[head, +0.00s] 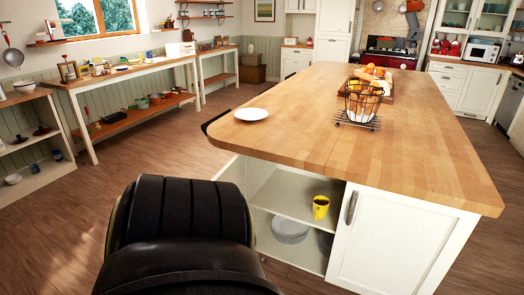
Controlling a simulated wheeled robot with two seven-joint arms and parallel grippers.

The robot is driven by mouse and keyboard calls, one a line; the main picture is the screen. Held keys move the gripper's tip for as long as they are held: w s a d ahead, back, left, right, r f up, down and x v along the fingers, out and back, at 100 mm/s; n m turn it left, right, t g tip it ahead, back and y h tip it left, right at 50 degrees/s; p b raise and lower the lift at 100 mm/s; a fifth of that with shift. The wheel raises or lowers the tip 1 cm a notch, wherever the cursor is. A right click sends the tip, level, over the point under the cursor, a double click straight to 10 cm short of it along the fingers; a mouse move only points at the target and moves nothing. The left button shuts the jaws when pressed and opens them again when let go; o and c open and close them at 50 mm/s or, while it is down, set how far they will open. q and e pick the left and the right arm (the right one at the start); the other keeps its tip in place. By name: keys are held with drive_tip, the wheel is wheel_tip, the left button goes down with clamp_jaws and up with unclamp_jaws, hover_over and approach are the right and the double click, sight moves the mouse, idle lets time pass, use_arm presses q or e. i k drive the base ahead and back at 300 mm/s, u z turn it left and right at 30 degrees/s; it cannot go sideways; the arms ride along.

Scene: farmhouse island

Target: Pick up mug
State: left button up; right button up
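A yellow mug (320,207) stands on the upper shelf (290,196) inside the open cabinet at the near end of the island. It sits close to the shelf's front edge, beside the closed white door. A large black part of my own body fills the lower left of the head view, left of the cabinet opening. It may hide part of the cabinet's left side. Neither my left nor my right gripper shows in the head view.
The island's wooden top (290,135) overhangs the cabinet. It carries a white plate (251,114) and a wire basket (361,103). Stacked plates (290,229) lie below the mug's shelf. A white door (389,243) closes the right side. Open floor (90,215) lies left.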

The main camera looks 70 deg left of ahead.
sight(320, 203)
drive_tip(key=u, duration=1.65)
drive_tip(key=i, duration=1.65)
